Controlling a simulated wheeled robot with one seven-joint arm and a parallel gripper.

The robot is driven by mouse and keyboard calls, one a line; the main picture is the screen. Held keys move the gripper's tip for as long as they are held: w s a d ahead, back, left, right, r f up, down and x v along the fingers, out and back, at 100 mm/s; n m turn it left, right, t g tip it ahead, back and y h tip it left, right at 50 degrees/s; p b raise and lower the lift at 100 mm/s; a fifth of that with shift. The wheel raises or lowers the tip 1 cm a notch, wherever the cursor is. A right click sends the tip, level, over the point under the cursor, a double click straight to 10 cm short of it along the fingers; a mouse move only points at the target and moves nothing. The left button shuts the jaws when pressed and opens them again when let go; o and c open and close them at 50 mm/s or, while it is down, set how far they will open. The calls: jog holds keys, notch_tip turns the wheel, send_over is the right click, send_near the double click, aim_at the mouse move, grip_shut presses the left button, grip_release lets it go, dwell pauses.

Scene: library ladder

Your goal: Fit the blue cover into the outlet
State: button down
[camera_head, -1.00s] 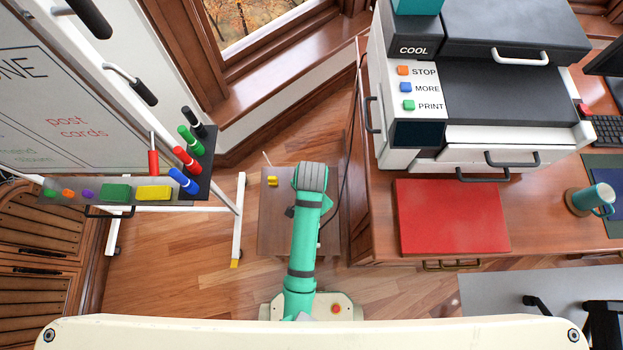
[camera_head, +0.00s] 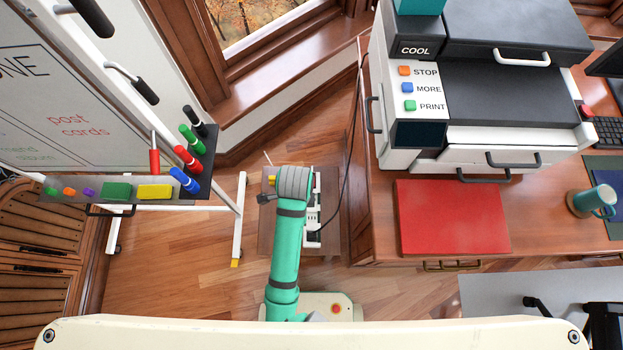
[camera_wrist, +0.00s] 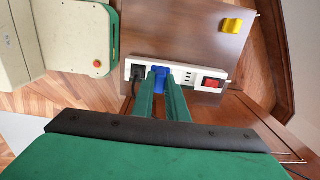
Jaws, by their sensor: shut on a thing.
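The blue cover (camera_wrist: 159,73) is between the two green fingers of my gripper (camera_wrist: 160,86) in the wrist view. My gripper is shut on it. The cover is over the white power strip (camera_wrist: 187,78), just right of a black plug (camera_wrist: 137,72). I cannot tell whether the cover is above the outlet or in it, because the fingers hide its lower part. The strip (camera_head: 313,230) also shows in the head view, right of my arm, which hides the gripper and the cover there.
The strip lies on a small brown table (camera_wrist: 190,25) with a yellow object (camera_wrist: 232,25). A red switch (camera_wrist: 212,82) is at the strip's right end. A dark cable (camera_head: 342,190) runs up beside the desk (camera_head: 362,225). A whiteboard stand (camera_head: 240,215) is to the left.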

jog(key=w+d+f, duration=0.1)
jog(key=w+f, duration=0.1)
jog(key=w+d+f, duration=0.1)
jog(key=w+f, duration=0.1)
jog(key=w, duration=0.1)
jog(key=w+d+f, duration=0.1)
jog(key=w+f, duration=0.1)
jog(key=f, duration=0.1)
jog(key=shift+w+d, duration=0.25)
jog(key=shift+w, duration=0.15)
jog(key=shift+w+d+f, duration=0.1)
jog(key=shift+w+f, duration=0.05)
jog(key=shift+f, duration=0.15)
jog(key=shift+w+f, duration=0.15)
jog(key=shift+f, duration=1.5)
jog(key=c, duration=1.7)
grip_release()
jog(key=shift+f, duration=0.1)
jog(key=shift+c, duration=0.2)
